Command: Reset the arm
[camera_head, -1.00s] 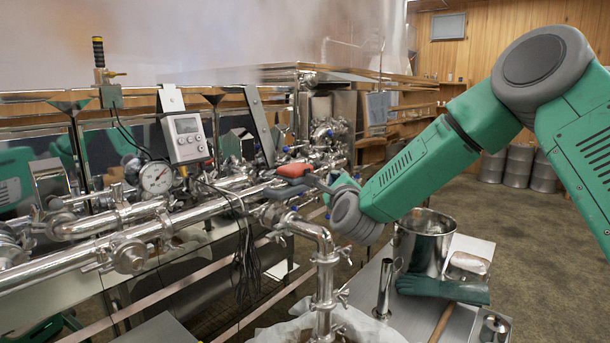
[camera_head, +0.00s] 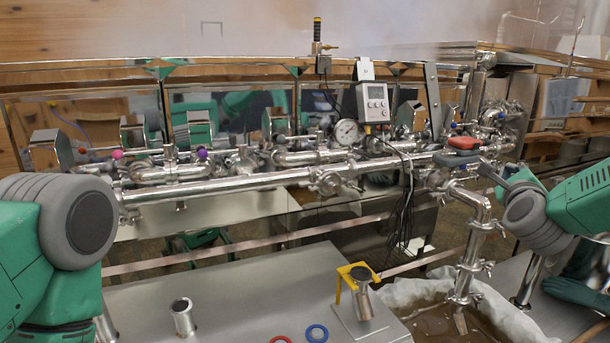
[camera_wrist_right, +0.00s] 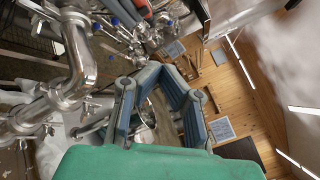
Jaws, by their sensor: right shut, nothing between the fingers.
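My right arm (camera_head: 585,195) comes in from the right in the head view. Its gripper (camera_head: 488,169) is shut and empty, just right of and below a red valve handle (camera_head: 465,143) on the steel pipework. In the right wrist view, the gripper's blue-padded fingers (camera_wrist_right: 160,68) come together at the tips with nothing between them. I cannot tell whether the gripper touches the pipe fittings. Part of my left arm (camera_head: 50,240) shows at the left edge of the head view; its gripper is out of view.
The steel pipe run (camera_head: 245,187) with a gauge (camera_head: 346,132) and a digital controller (camera_head: 373,102) crosses the middle. A bent outlet pipe (camera_head: 480,215) drops into a cloth-lined vessel (camera_head: 415,295). A yellow-framed stand (camera_head: 358,290) and metal cup (camera_head: 182,317) are on the front table (camera_head: 240,285).

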